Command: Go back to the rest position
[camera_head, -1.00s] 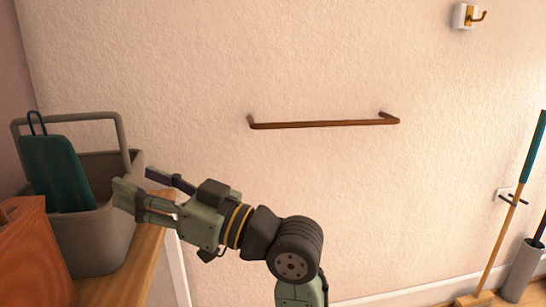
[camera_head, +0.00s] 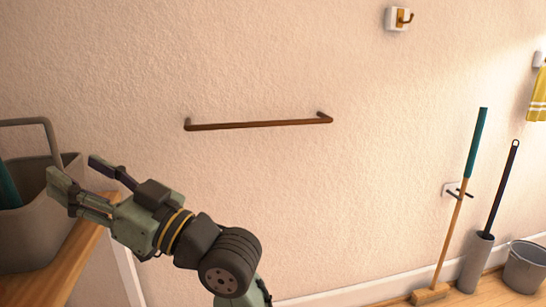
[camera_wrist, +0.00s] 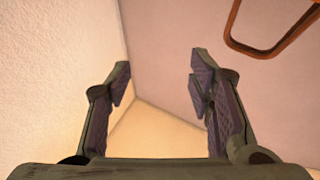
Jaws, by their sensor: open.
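My gripper (camera_head: 78,173) is at the lower left in the head view, over the end of a wooden surface (camera_head: 82,240) and beside a grey bin with a handle (camera_head: 50,214). Its two fingers are spread apart. In the wrist view my gripper (camera_wrist: 159,68) is also open, with nothing between the fingers. It faces bare wall and ceiling planes. I cannot tell from the head view whether the fingers touch the bin.
A brown rail (camera_head: 258,125) and a hook (camera_head: 397,19) are on the wall. A broom (camera_head: 460,205), a dark-handled tool in a grey holder (camera_head: 476,262) and a bucket (camera_head: 525,267) stand right. A brown frame (camera_wrist: 270,48) shows in the wrist view.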

